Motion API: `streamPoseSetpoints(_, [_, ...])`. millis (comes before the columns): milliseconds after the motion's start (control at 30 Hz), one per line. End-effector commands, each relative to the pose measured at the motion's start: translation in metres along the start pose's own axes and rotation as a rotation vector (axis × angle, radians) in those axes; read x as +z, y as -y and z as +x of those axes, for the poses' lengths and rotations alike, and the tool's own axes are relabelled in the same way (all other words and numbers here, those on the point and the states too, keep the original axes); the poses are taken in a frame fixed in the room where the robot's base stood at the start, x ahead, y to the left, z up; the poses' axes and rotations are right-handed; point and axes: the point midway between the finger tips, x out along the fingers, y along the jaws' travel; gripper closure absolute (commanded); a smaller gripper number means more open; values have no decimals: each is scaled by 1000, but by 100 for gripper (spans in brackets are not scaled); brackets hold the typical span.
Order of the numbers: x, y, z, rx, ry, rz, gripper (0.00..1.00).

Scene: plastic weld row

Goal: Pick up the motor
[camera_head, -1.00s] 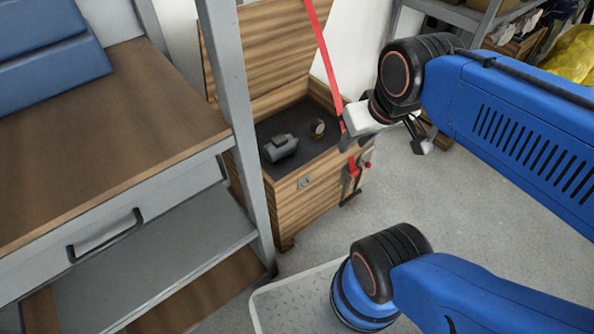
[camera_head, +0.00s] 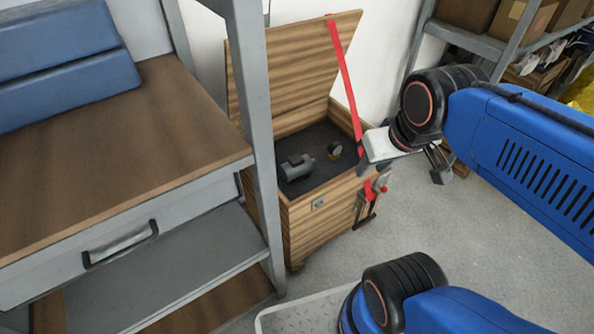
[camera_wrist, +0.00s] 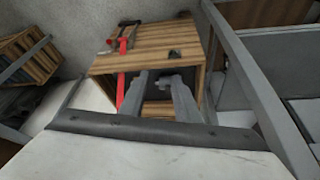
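The motor (camera_head: 297,168) is a small grey cylinder lying on the dark floor of an open wooden chest (camera_head: 300,235). It is in plain sight in the head view. My gripper (camera_head: 366,162) is above the chest's right side, to the right of the motor and apart from it. In the wrist view the two grey fingers of my gripper (camera_wrist: 158,80) stand apart with nothing clearly held between them. The chest (camera_wrist: 150,50) shows beyond the fingers there. I cannot make out the motor in the wrist view.
A small round part (camera_head: 334,149) lies right of the motor. The raised lid (camera_head: 290,75) stands behind, with a red strap (camera_head: 345,85) running down to the chest's right side. A grey rack post (camera_head: 254,120) and workbench (camera_head: 120,150) stand left.

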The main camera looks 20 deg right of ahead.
Motion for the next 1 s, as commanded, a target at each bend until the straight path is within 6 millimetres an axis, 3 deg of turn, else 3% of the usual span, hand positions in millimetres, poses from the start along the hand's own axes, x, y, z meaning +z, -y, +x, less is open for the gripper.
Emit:
streamPoseSetpoints(433, [0,0,0,0,0,0,70])
streamPoseSetpoints(567, [-2,0,1,1,5,-14,39])
streamPoseSetpoints(600, [-5,0,2,3,11,-28,31])
streamPoseSetpoints(1000, [-66,5,36,41,136,-425,31])
